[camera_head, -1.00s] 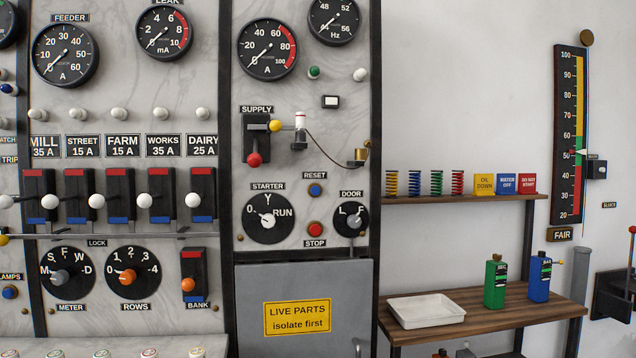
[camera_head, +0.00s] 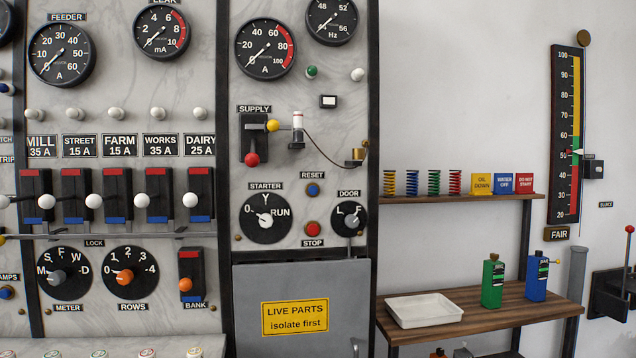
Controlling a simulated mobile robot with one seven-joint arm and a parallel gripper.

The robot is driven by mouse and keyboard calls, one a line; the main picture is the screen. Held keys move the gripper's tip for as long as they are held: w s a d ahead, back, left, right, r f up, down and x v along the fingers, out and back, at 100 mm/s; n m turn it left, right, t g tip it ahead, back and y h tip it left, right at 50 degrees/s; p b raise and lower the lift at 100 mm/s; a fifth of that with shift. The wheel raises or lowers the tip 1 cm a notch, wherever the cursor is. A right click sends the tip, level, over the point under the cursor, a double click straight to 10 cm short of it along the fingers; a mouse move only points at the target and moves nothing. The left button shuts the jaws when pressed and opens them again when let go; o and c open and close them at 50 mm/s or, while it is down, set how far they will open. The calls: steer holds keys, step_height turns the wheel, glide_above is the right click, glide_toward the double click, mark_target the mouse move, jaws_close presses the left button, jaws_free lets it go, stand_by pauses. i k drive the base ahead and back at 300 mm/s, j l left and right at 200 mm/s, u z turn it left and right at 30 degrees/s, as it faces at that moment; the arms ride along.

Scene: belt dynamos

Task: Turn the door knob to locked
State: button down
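The door knob (camera_head: 351,218) sits on a round black dial under the DOOR label, marked L on the left and F on the right. The knob is small and grey. Its pointer seems to lean up toward the F side, but it is too small to be sure. A thin grey rod runs down from the dial toward the grey cabinet door (camera_head: 301,278), which is shut and bears a yellow LIVE PARTS sign. My gripper is not in view.
The STARTER dial (camera_head: 265,218) is left of the door knob, with the red STOP button (camera_head: 313,229) and blue RESET button (camera_head: 313,190) between them. A wooden bench (camera_head: 470,316) with a white tray (camera_head: 425,310) and two bottles stands right of the panel.

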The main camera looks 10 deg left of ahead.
mark_target(351, 221)
steer(key=i+j, duration=0.1)
steer(key=i, duration=0.45)
steer(key=i+j+u, duration=0.15)
steer(key=i, duration=0.35)
